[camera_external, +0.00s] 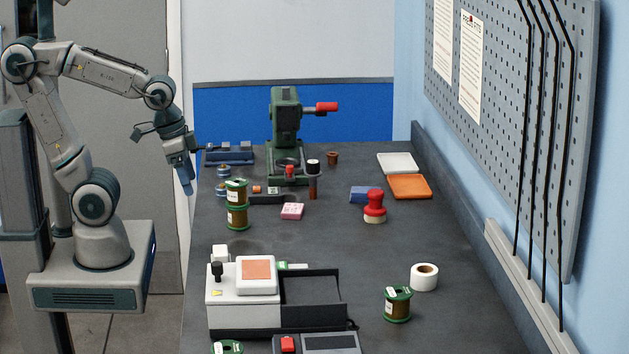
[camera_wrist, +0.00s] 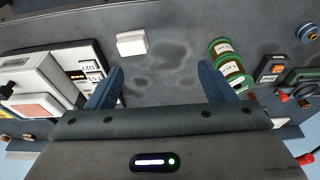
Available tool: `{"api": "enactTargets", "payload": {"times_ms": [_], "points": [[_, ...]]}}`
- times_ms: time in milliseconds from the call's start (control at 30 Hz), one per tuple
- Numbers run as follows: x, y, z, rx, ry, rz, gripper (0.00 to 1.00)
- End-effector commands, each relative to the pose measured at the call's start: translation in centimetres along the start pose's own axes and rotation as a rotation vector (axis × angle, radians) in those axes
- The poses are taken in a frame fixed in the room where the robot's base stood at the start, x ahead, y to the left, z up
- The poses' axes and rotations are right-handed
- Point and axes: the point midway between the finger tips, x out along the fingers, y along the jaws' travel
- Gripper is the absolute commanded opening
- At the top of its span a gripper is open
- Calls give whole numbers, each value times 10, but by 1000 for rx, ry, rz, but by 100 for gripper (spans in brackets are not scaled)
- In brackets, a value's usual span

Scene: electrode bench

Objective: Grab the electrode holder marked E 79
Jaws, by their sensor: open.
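Brown cylinders with green rims and pale labels stand on the bench. Two appear stacked at the left (camera_external: 237,214), one stands at the front right (camera_external: 397,304), and one is cut off at the bottom edge (camera_external: 227,347). In the wrist view a green-rimmed brown cylinder (camera_wrist: 230,68) lies just beyond the right finger; its label is too small to read surely. I cannot tell which item is marked E 79. My gripper (camera_external: 186,180) is open and empty, beyond the bench's left edge in the external view. Its blue fingers (camera_wrist: 161,84) are apart over bare bench.
A green press (camera_external: 285,115) with a red handle stands at the back. A white device (camera_external: 228,310) with a dark tray sits in front. A red-topped stamp (camera_external: 374,206), an orange tray (camera_external: 409,187) and a white roll (camera_external: 424,277) are at the right. The bench's middle (camera_external: 330,245) is clear.

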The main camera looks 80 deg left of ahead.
Motion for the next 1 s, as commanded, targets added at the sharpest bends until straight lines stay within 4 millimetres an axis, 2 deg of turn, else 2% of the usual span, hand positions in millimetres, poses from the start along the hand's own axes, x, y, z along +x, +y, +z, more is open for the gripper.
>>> {"api": "enactTargets", "payload": {"times_ms": [433, 467, 500, 533, 800, 933, 1000], "points": [[0, 0, 0, 0, 0, 0, 75], [0, 0, 0, 0, 0, 0, 73], [0, 0, 0, 0, 0, 0, 61], [0, 0, 0, 0, 0, 0, 57], [0, 0, -1, -2, 0, -1, 57], [-2, -6, -17, -37, -1, -10, 57], [-4, -13, -35, -80, -2, -21, 57]]}}
